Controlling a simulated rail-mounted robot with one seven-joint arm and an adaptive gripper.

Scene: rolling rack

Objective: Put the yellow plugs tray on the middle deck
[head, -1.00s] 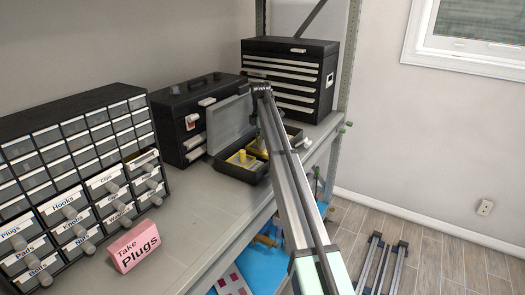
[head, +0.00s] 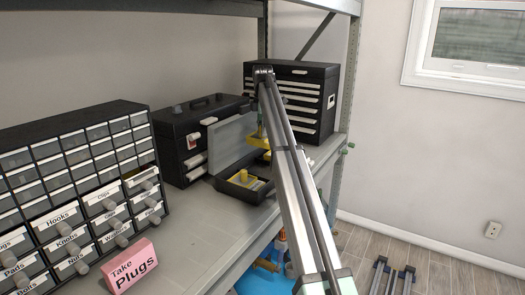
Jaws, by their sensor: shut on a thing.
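A yellow tray (head: 257,142) hangs in the air above an open dark case (head: 226,187), partly hidden behind my arm. My gripper (head: 262,129) is shut on it; its fingertips are small and mostly hidden. What lies in the tray and any label on it cannot be made out. The case has a raised grey lid (head: 229,138) and holds other small yellow things (head: 243,178). The case stands on a grey deck (head: 190,222); another deck (head: 190,6) shows above it and blue things show below it.
A drawer cabinet (head: 75,160) stands at left, with a pink "Take Plugs" sign (head: 128,266) before it. A black toolbox (head: 188,135) and a black drawer chest (head: 318,72) stand behind the case. The deck's front middle is bare. A rack post (head: 346,110) stands at right.

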